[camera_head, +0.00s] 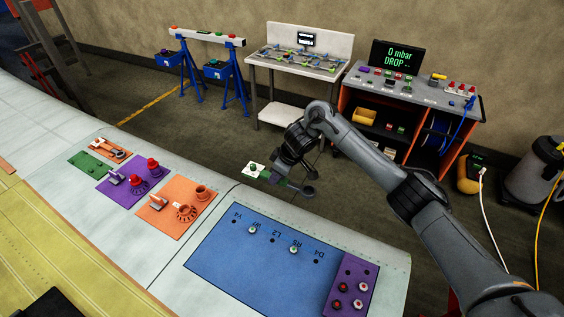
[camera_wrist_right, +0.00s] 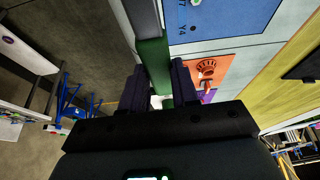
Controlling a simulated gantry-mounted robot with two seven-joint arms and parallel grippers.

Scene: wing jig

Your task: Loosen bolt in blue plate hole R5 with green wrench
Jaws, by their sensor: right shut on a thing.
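My right gripper (camera_head: 276,176) is above the far edge of the white wing, beyond the blue plate (camera_head: 225,259). It is shut on the green wrench (camera_head: 298,187), which it holds in the air, apart from the plate. In the right wrist view, the green wrench (camera_wrist_right: 152,62) stands between the two dark fingers of the gripper (camera_wrist_right: 158,86). The bolt by label R5 (camera_head: 293,250) is a pale round head in the plate. Another similar bolt (camera_head: 252,230) sits farther left in it. My left gripper is not in view.
A purple block (camera_head: 345,277) with several red and pale bolts lies on the plate's right end. Orange (camera_head: 165,222), purple (camera_head: 118,198) and green (camera_head: 84,163) mats with tools lie left on the wing. Workbenches stand behind, across the floor.

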